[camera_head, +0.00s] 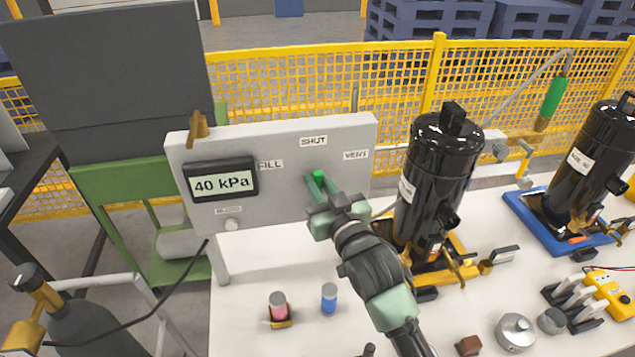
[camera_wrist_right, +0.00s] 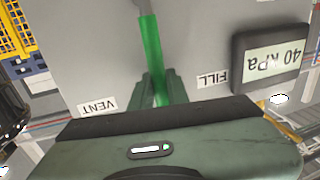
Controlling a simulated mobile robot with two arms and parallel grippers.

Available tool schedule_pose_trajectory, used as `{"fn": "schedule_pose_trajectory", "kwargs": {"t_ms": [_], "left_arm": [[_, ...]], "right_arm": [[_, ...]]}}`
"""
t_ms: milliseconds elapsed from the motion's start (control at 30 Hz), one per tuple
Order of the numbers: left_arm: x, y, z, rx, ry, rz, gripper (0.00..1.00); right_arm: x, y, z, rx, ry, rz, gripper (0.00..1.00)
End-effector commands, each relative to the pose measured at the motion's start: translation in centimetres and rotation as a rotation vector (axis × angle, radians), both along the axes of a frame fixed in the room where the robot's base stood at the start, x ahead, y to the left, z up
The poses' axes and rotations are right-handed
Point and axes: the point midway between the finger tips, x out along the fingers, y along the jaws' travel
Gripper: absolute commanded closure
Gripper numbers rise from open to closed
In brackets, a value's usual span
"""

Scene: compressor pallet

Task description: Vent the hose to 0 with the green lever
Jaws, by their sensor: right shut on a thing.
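The grey panel (camera_head: 290,215) carries the labels FILL, SHUT and VENT, and its display (camera_head: 221,183) reads 40 kPa. The green lever (camera_head: 318,174) is on the panel front below the SHUT label, mostly covered by my right gripper (camera_head: 320,192). In the right wrist view, which is upside down, the lever (camera_wrist_right: 151,50) runs between the VENT and FILL labels into my right gripper (camera_wrist_right: 162,90), shut on it. The SHUT label is hidden there. My left gripper is not in view.
A black compressor (camera_head: 440,175) stands close right of my right arm, with another on a blue base (camera_head: 530,215) farther right. A red vial (camera_head: 278,305) and a blue vial (camera_head: 329,298) stand on the white table. A gas cylinder (camera_head: 60,315) is at lower left.

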Motion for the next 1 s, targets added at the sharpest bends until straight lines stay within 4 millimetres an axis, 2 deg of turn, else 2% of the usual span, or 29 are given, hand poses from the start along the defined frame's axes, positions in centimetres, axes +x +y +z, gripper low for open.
{"fn": "schedule_pose_trajectory", "kwargs": {"t_ms": [467,1000], "left_arm": [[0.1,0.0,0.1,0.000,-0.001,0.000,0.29],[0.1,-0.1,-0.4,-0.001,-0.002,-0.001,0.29]], "right_arm": [[0.1,-0.7,-0.2,0.063,0.015,-0.001,1.00],[1.0,-4.7,-1.5,0.490,0.099,-0.002,1.00]]}}
